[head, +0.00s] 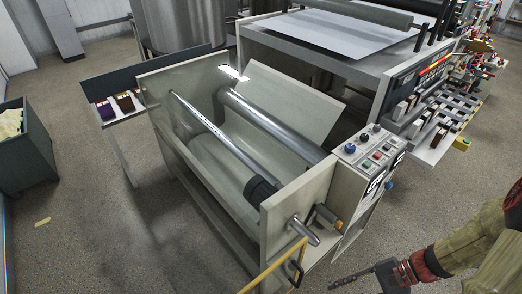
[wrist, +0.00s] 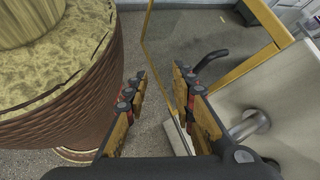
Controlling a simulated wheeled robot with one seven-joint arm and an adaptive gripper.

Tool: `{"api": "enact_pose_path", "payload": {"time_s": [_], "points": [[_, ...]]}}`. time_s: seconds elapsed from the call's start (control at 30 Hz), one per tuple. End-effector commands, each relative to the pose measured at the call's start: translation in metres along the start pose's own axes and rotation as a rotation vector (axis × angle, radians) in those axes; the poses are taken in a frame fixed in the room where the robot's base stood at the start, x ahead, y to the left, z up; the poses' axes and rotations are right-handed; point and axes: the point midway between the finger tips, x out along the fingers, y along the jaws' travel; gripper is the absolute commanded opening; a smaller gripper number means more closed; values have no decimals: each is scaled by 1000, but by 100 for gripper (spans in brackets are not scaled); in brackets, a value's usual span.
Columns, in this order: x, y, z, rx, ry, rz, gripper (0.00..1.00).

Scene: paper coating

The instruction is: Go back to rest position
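My gripper (wrist: 160,76) is open in the wrist view, with a clear gap between its two fingers and nothing held. Bare floor and a yellow rail show beyond the fingertips. In the head view my arm reaches in at the lower right, and the dark gripper end (head: 362,279) is low, to the right of the coating machine (head: 160,95).
The yellow rail (head: 275,265) is at the machine's near end; it also shows in the wrist view (wrist: 238,67). A control panel (head: 370,148) stands on the machine's right side. A large brown round body fills the wrist view's left. Open floor (head: 420,205) lies to the right.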

Motion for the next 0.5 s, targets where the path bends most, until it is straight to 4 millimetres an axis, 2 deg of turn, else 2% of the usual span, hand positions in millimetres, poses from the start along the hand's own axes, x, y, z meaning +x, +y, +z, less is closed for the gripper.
{"api": "enact_pose_path", "payload": {"time_s": [0.2,0.37,0.5], "points": [[-31,-30,37,-321,244,274,26],[-53,-54,69,-564,429,420,26],[-72,-77,104,-784,597,507,26]]}}
